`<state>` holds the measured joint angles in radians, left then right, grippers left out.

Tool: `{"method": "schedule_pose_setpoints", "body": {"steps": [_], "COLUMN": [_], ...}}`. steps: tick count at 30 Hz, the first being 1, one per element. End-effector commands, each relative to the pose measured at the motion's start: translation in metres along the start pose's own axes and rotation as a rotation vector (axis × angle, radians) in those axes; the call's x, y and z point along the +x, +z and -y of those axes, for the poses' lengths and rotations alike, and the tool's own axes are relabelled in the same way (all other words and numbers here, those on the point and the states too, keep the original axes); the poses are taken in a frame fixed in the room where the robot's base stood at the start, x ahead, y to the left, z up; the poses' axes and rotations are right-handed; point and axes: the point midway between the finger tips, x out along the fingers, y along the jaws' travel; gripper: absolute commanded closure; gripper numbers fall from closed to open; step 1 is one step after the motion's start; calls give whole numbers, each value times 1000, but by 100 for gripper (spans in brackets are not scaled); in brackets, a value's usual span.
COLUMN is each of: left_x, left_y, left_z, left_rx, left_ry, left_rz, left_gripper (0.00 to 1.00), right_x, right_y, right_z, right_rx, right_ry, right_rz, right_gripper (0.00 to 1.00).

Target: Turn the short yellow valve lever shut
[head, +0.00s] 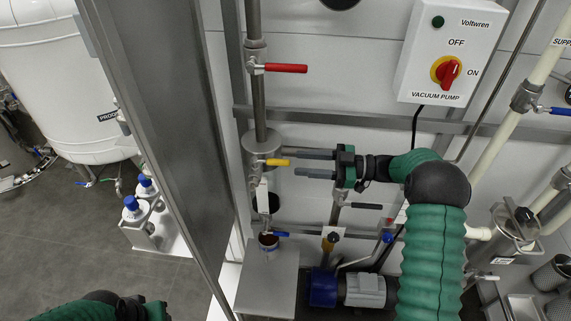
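The short yellow valve lever (277,162) sits on the vertical steel pipe left of centre. It sticks out to the right, about level, from a valve body below a round steel fitting. My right gripper (291,164) comes in from the right with its two grey fingers apart, one higher and one lower. The lever's free end is at the mouth of the fingers; I cannot tell whether they touch it. My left gripper's green body (157,311) shows at the bottom left edge; its fingers do not show.
A red lever (286,68) is higher on the same pipe, and a blue lever (280,234) is below. A vacuum pump switch box (450,50) hangs upper right. A steel post (165,130) stands left, with a white tank (60,80) beyond. A pump (345,289) sits low.

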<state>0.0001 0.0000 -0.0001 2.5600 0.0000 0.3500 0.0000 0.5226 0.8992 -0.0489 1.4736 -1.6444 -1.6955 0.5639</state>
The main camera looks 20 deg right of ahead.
Motion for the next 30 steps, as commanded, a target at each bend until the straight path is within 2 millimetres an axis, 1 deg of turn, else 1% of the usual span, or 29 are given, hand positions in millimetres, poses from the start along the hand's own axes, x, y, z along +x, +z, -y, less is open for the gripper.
{"method": "schedule_pose_setpoints", "body": {"steps": [1,6,9,12,16,30], "left_x": [6,13,16,17,17,17], "left_y": [1,3,4,4,4,4], "left_z": [0,0,0,0,0,0], "left_rx": [0,0,0,0,0,0], "left_ry": [0,0,0,0,0,0], "left_rz": [0,0,0,0,0,0], "left_gripper": [64,64,64,64,64,64], "right_x": [-16,-64,-85,-97,-103,-104], "right_y": [4,5,4,3,2,2], "right_z": [0,-1,-1,-1,-1,-2], "right_rx": [0,1,1,3,2,3], "right_ry": [5,4,3,1,0,1], "right_rz": [2,1,1,0,0,-1], "right_gripper": [61,61,61,61,61,61]}}
